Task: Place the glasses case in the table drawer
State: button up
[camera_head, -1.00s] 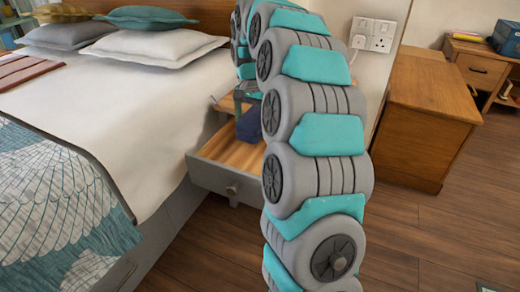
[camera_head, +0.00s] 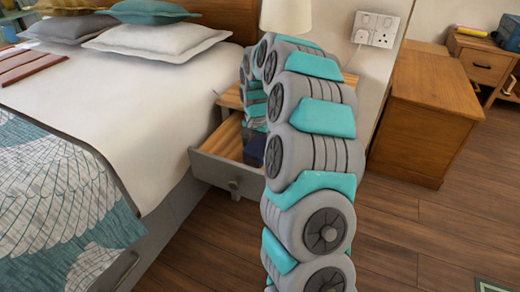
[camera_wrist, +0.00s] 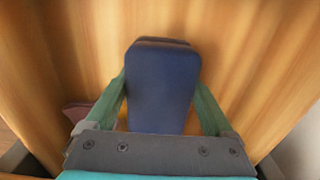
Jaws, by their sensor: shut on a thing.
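The dark blue glasses case (camera_wrist: 162,62) is between the two green fingers of my gripper (camera_wrist: 160,95) in the wrist view. My gripper is shut on it. In the head view the case (camera_head: 255,149) shows in part beside my arm, low in the open table drawer (camera_head: 213,168). The drawer has a grey front with a round knob and a wooden bottom. My arm hides the drawer's right part and most of my gripper. I cannot tell whether the case touches the drawer bottom.
A reddish object (camera_wrist: 76,112) lies left of my gripper in the wrist view. The bed (camera_head: 130,110) stands close on the drawer's left. A lamp (camera_head: 286,16) is behind my arm. A wooden cabinet (camera_head: 425,110) stands to the right, with bare floor before it.

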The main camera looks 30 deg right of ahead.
jog(key=shift+w+d+f, duration=0.1)
jog(key=shift+w+d, duration=0.65)
jog(key=shift+d, duration=0.2)
jog(key=shift+s+a+f+p, duration=0.1)
jog(key=shift+f+p, duration=0.2)
jog(key=shift+f, duration=0.25)
jog(key=shift+f, duration=0.2)
jog(key=o, duration=1.2)
jog(key=shift+r, duration=0.2)
